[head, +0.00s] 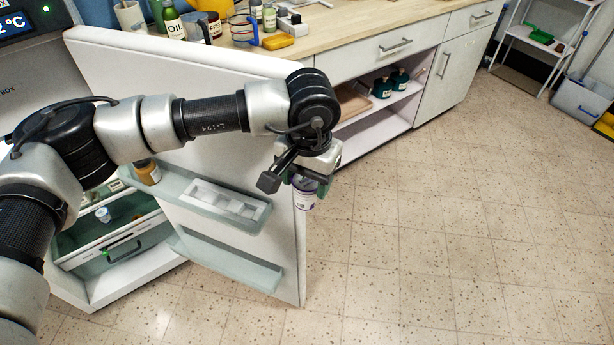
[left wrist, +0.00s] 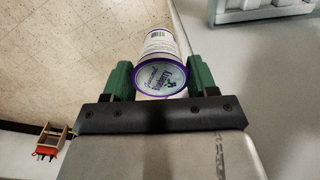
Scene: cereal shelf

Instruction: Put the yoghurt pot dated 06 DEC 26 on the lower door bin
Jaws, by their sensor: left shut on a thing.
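My left gripper (head: 307,180) is shut on a white and purple yoghurt pot (head: 304,196), just off the free edge of the open fridge door (head: 285,225). In the left wrist view the pot (left wrist: 160,66) sits between the green fingers of the gripper (left wrist: 160,80), its lid with fruit lettering facing the camera. Its date cannot be read. The lower door bin (head: 232,262) is on the door's inner face and looks empty. My right gripper is out of view.
Another small pot (head: 103,214) stands inside the fridge, near a drawer with a dark handle (head: 124,252). A counter (head: 340,40) with bottles and jars runs behind the door. The tiled floor (head: 430,240) right of the door is clear.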

